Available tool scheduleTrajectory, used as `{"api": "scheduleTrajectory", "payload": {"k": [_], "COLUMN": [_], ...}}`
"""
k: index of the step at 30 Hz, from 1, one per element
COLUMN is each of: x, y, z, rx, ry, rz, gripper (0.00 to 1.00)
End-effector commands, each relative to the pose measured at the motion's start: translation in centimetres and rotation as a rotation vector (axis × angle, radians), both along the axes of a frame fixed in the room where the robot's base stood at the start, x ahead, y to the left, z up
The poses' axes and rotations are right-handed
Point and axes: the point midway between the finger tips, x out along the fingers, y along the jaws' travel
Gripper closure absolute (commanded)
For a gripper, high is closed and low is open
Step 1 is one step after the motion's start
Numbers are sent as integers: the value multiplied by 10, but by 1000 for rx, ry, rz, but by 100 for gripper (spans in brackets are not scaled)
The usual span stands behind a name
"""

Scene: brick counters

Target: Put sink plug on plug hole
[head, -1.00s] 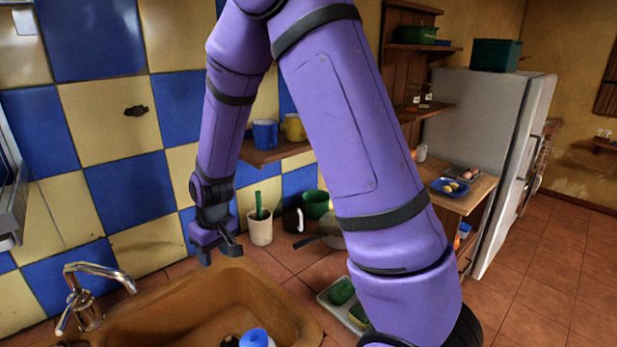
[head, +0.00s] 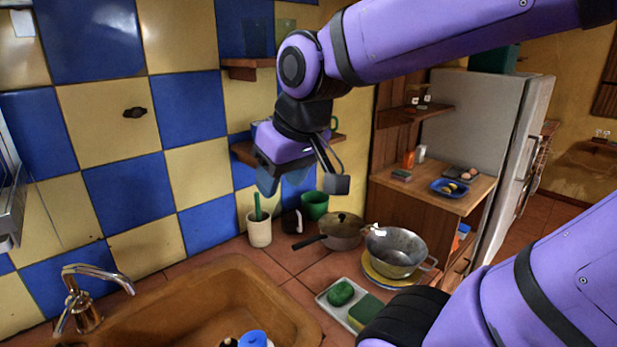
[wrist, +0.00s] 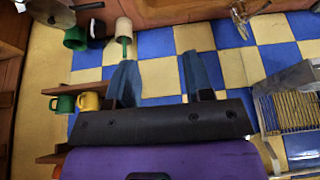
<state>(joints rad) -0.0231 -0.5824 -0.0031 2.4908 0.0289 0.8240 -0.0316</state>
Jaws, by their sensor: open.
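The brown sink (head: 215,290) fills the lower left of the head view, with a chrome tap (head: 88,295) at its left; its front is cut off. A blue-topped object (head: 253,339) and a small dark shape (head: 229,342) show at its bottom edge. I cannot tell whether the dark shape is the sink plug or the plug hole. My gripper (head: 302,183) is open and empty, raised before the tiled wall beyond the sink. Its two blue-grey fingers stand apart in the wrist view (wrist: 162,80), with nothing between them.
A white cup with a green brush (head: 259,230), a lidded pan (head: 342,230), a metal colander (head: 396,252) and a tray with sponges (head: 343,296) stand right of the sink. A wall shelf (wrist: 70,129) with mugs is close to my gripper. A dish rack (wrist: 292,105) hangs opposite.

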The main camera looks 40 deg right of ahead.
Motion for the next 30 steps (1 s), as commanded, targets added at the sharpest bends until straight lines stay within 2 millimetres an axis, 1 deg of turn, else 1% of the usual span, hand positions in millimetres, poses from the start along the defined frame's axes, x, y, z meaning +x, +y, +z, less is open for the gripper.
{"api": "scheduleTrajectory", "payload": {"k": [1,3,6,9,13,30], "x": [-14,-28,-43,-51,-54,-53], "y": [-2,-4,-6,-7,-7,-7], "z": [5,9,12,13,14,14], "rx": [-2,-6,-10,-12,-13,-12], "ry": [-18,-31,-44,-51,-52,-52], "rz": [-9,-20,-32,-40,-42,-41], "gripper": [53,53,53,53,53,53]}}
